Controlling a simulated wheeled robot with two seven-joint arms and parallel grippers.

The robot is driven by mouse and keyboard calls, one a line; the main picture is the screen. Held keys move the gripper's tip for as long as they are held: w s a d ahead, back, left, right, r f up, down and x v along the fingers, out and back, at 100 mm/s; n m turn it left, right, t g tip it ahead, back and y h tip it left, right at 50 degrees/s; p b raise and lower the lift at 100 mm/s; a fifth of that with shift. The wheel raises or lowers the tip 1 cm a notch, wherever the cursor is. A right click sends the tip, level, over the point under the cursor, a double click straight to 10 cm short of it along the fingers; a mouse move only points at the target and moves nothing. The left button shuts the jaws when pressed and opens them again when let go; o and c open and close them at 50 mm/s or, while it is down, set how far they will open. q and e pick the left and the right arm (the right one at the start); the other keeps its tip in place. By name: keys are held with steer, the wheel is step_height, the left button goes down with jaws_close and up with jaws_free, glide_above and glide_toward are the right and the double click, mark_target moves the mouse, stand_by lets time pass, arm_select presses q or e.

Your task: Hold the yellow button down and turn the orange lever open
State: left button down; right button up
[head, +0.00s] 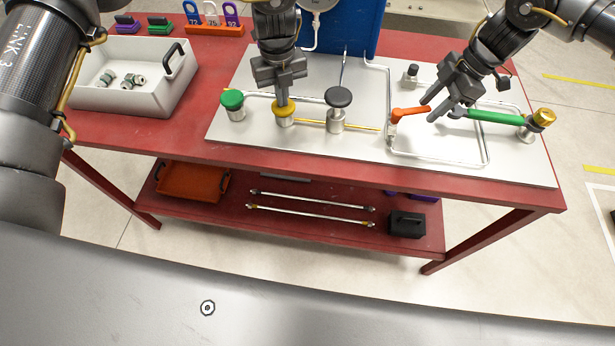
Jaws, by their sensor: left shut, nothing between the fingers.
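The yellow button (284,109) is a round cap on a metal post on the white panel (255,143). My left gripper (283,97) is shut and empty, pointing down with its fingertips at the top of the button, seemingly touching it. How far the cap is pressed cannot be told. The orange lever (408,112) extends rightward from a small fitting on the pipe. My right gripper (428,111) comes in from the upper right with its fingers apart, one tip on each side of the lever's free end. Contact with the lever is not clear.
A green button (232,99) stands left of the yellow one, and a dark-capped post (337,98) stands right. A grey bin (126,98) sits at the table's left.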

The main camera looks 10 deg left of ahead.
steer(key=s+d+r+m+t, duration=0.1)
steer(key=d+r, duration=0.1)
steer(key=r, duration=0.4)
steer(key=s+d+r+m, duration=0.1)
steer(key=d+r+m, duration=0.15)
steer(key=r, duration=0.25)
steer(key=s+a+f+n+g+y, duration=0.1)
steer(key=s+a+f+n, duration=0.2)
steer(key=a, duration=0.4)
steer(key=s+a+f+n+g+y, duration=0.1)
steer(key=s+a+f+n, duration=0.3)
steer(key=a, duration=0.4)
steer(key=s+a+f+n+g+y, duration=0.1)
steer(key=s+a+f+n+g, duration=0.2)
steer(key=a, duration=0.5)
steer(key=shift+s+a+f+n, duration=0.1)
steer(key=shift+s+f+n, duration=0.35)
steer(key=shift+f, duration=0.25)
steer(key=shift+s+f+n, duration=0.3)
steer(key=shift+s+f, duration=0.1)
steer(key=shift+f, duration=0.3)
steer(key=s+a+f+n+g+y, duration=0.1)
steer(key=s+a+f+n+g, duration=0.1)
steer(key=s+a, duration=0.4)
steer(key=shift+s+a+n+g, duration=0.3)
steer(key=shift+s+n, duration=0.5)
steer(key=shift+s, duration=0.4)
